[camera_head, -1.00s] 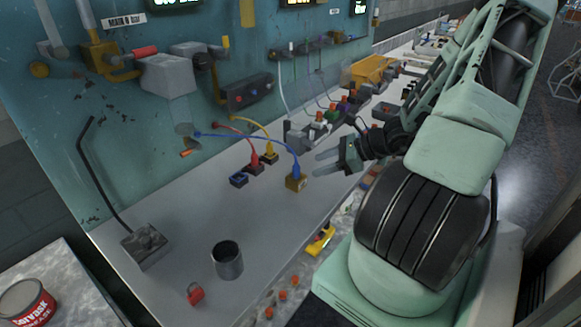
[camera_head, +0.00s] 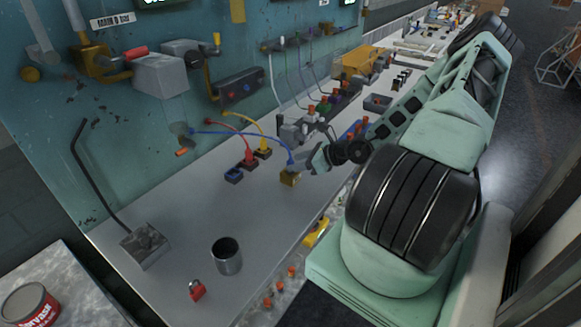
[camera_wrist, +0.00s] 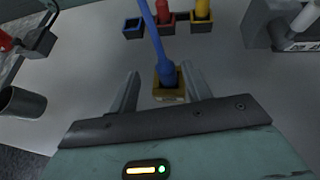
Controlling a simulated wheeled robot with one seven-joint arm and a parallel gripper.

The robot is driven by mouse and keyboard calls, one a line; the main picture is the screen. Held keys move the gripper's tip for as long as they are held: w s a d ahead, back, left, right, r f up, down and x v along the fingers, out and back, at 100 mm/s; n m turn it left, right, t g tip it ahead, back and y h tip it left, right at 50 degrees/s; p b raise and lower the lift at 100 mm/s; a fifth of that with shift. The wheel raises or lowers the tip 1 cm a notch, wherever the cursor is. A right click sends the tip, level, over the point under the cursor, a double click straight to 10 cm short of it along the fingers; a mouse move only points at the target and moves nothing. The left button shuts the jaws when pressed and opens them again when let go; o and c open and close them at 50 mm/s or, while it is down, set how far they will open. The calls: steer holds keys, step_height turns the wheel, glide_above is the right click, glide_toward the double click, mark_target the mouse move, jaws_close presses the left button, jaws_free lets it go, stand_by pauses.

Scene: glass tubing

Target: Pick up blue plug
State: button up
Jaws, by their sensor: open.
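The blue plug (camera_wrist: 166,72) stands in a yellow-rimmed socket block (camera_wrist: 168,92) on the grey bench, with its blue cable (camera_head: 240,134) running left to the panel. In the head view the plug (camera_head: 291,165) and block (camera_head: 290,179) are just left of my gripper (camera_head: 308,160). In the wrist view my gripper (camera_wrist: 160,90) is open, with one finger on each side of the plug and block; I cannot tell whether either finger touches them. A blue-rimmed socket block (camera_head: 233,175) stands empty to the left.
A red plug (camera_head: 249,158) and a yellow plug (camera_head: 263,147) stand in blocks close behind. A metal cup (camera_head: 226,256) and a red padlock (camera_head: 197,290) are on the near bench. Connectors with coloured tops (camera_head: 322,107) stand farther back.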

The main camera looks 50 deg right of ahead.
mark_target(293, 162)
steer(key=shift+d+p+x, duration=0.2)
steer(key=shift+p+x, duration=0.4)
steer(key=shift+x, duration=0.75)
steer(key=shift+d+p+x, duration=0.15)
steer(key=shift+p+x, duration=0.4)
steer(key=shift+x, duration=0.85)
steer(key=shift+f, duration=0.15)
steer(key=shift+c, duration=0.3)
jaws_close()
